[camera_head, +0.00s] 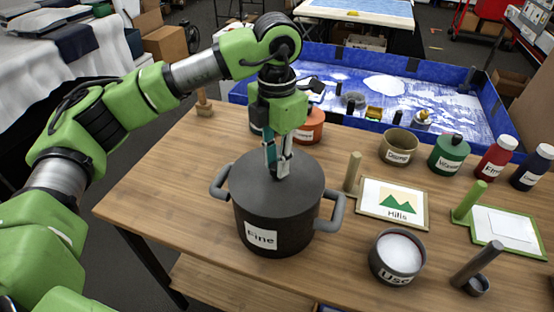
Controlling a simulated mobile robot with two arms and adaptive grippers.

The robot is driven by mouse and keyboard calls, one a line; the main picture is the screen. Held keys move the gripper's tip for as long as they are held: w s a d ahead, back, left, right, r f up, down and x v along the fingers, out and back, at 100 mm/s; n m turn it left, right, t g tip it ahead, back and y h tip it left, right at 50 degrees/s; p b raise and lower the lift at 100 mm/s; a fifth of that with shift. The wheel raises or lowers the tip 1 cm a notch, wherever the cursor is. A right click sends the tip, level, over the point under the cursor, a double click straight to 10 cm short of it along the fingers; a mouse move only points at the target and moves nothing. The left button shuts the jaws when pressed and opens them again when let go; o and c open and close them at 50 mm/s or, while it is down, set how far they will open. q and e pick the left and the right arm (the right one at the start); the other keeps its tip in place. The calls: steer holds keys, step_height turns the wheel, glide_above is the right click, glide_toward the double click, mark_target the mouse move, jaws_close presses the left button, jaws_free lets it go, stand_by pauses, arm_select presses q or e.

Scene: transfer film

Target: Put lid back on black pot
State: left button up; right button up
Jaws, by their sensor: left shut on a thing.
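The black pot (292,232) stands upright on the wooden table, with a grey handle on each side and a white label on its front. The dark lid (303,183) covers the pot's top and looks level with its rim; I cannot tell whether it is fully seated. My left gripper (277,170) points down over the lid's middle and is shut on its knob, which the fingers mostly hide. My right gripper is not in view.
A bowl of white stuff (397,256) stands right of the pot. A framed picture (393,204) lies behind it, and a green pot (449,156) and bottles stand further right. A blue-walled tray (470,108) lines the back. The table's left front is bare.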

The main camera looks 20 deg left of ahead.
arm_select(q)
steer(key=shift+f+b, duration=0.2)
steer(key=shift+b, duration=0.35)
stand_by(0.9)
steer(key=o, duration=1.4)
steer(key=shift+o, duration=0.2)
steer(key=shift+r, duration=0.1)
steer(key=shift+r+p, duration=1.9)
steer(key=shift+r, duration=1.55)
jaws_close()
